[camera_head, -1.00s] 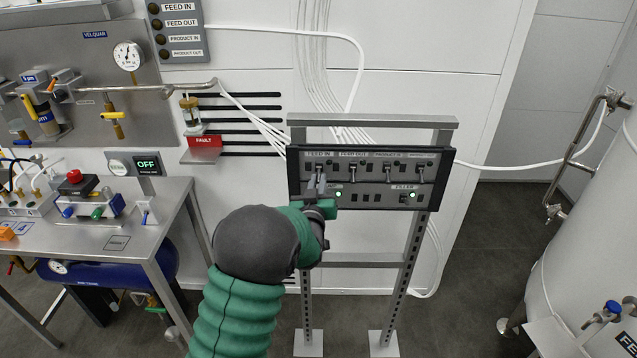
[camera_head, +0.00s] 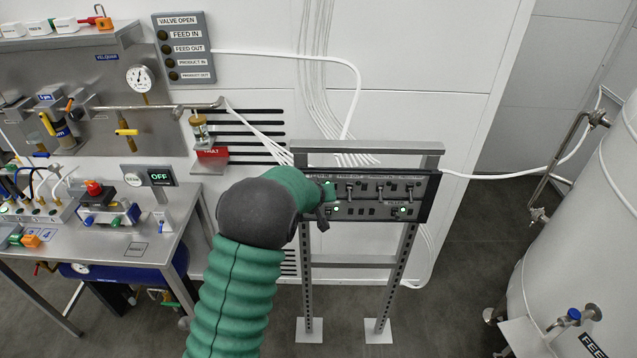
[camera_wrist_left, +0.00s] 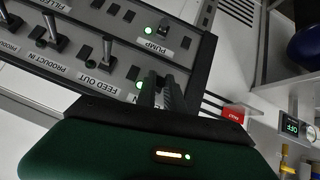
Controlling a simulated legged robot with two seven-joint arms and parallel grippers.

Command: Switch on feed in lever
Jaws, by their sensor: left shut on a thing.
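The black-framed control panel (camera_head: 425,204) stands on a metal rack, with a row of small metal levers. My left gripper (camera_head: 326,196) is at the panel's left end, and the hand covers the feed in lever there. In the left wrist view the closed fingers (camera_wrist_left: 166,92) reach onto the panel beside the partly covered FEED label. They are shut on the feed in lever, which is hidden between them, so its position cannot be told. The feed out lever (camera_wrist_left: 107,50) stands beside them, clear of the fingers. My right gripper is not in view.
The valve-open indicator board (camera_head: 184,48) on the wall has dark lamps. A steel bench (camera_head: 150,245) with valves and an OFF display (camera_head: 160,177) stands at left. A large white tank (camera_head: 590,215) stands at right. The floor before the rack is mostly clear.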

